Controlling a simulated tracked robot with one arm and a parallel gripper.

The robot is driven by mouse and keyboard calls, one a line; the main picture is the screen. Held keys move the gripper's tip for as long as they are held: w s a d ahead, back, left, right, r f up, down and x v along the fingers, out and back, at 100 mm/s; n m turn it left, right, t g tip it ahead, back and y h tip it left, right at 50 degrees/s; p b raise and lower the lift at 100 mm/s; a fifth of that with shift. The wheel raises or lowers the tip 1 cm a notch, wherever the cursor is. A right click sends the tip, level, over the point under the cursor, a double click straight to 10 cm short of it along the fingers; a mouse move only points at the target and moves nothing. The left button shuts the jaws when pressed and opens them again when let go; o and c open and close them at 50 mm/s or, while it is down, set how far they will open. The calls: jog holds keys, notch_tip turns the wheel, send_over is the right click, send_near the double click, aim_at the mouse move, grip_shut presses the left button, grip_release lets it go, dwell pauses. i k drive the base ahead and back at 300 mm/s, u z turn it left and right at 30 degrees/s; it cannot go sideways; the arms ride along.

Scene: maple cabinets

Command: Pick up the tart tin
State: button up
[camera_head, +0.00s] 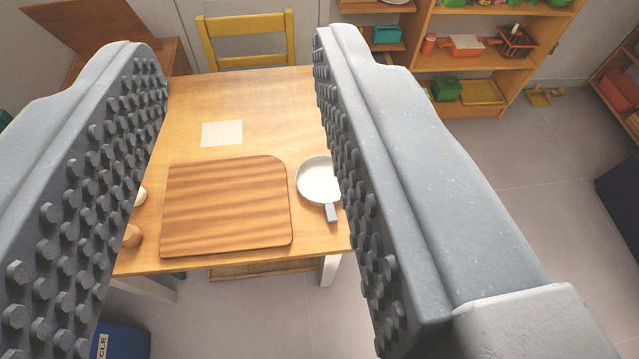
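My gripper (232,50) is open and empty, its two grey studded fingers wide apart above the table (270,110). A shallow round white pan (317,180) with a short grey handle lies at the table's right side, partly hidden by my right finger. It is the only round shallow dish on the table that I see; I cannot tell whether it is the tart tin. A striped wooden board (226,208) lies flat to the left of the pan, between the fingers in the picture.
A white square sheet (222,133) lies behind the board. Small round wooden things (132,236) show by my left finger. A yellow chair (247,40) stands behind the table. Shelves (480,58) with toys stand at the back right. A blue bin (122,341) is at lower left.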

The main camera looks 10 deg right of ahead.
aim_at(317, 182)
jog(key=z, duration=1.25)
jog(key=k, duration=1.25)
jog(key=u, duration=0.7)
jog(key=i, duration=1)
jog(key=z, duration=0.05)
